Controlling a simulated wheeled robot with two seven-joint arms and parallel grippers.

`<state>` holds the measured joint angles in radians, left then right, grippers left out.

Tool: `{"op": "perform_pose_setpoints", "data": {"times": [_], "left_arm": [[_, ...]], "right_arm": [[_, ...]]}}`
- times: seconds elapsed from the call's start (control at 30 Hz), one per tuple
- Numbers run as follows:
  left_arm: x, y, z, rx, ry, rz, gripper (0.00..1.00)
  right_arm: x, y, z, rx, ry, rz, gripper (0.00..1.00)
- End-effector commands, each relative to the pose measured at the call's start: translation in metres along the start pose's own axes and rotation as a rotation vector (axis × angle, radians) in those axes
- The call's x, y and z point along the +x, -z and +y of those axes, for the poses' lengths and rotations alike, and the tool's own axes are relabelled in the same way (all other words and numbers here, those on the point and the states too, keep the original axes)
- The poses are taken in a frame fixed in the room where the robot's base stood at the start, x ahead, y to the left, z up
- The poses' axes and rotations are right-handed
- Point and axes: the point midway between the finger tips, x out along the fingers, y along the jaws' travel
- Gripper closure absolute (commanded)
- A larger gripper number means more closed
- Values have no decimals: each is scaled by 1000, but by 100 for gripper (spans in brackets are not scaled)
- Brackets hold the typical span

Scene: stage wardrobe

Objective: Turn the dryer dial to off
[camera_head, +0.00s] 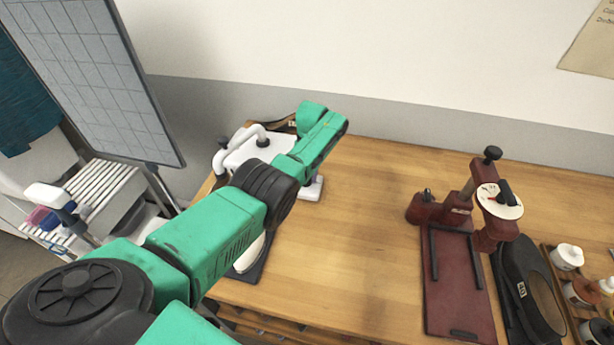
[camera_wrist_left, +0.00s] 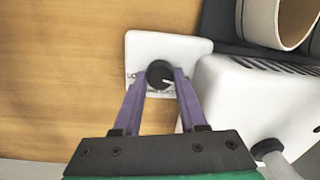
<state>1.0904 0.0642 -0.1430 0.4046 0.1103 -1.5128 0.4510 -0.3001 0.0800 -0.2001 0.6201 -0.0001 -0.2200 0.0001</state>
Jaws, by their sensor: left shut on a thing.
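In the left wrist view, the dryer dial is a round black knob (camera_wrist_left: 159,73) with a white pointer mark toward the lower right. It sits on a white plate (camera_wrist_left: 190,48) with small markings too small to read. The purple fingers of my left gripper (camera_wrist_left: 160,82) are shut on the knob, one on each side. The white dryer body (camera_wrist_left: 240,100) is right beside the plate. In the head view, part of the dryer (camera_head: 248,148) and the white plate (camera_head: 313,190) show behind my green left arm, which hides the dial and gripper. My right gripper is not in view.
The wooden table (camera_head: 370,240) is clear in the middle. A dark red stand (camera_head: 455,285) with a round white dial plate, a black oval item (camera_head: 528,290) and several small jars are at the right. A grey grid panel (camera_head: 100,75) stands at the left.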

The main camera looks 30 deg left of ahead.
Motion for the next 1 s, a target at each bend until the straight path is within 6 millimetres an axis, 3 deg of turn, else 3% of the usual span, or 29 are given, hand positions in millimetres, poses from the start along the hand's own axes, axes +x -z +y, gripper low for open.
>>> {"op": "perform_pose_setpoints", "data": {"times": [0.47, 0.5, 0.57, 0.87, 1.0], "left_arm": [[-1, 0, 0, -16, 1, 1, 100], [-1, 0, 0, -15, 1, 1, 48], [-1, 0, 0, -15, 1, 1, 29], [-1, 0, 0, -14, 0, 0, 29], [-13, 0, 0, -13, -1, 1, 29]], "right_arm": [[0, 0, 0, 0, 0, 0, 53], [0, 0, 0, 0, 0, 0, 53], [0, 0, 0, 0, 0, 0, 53], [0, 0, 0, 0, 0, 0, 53], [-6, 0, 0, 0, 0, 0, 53]]}}
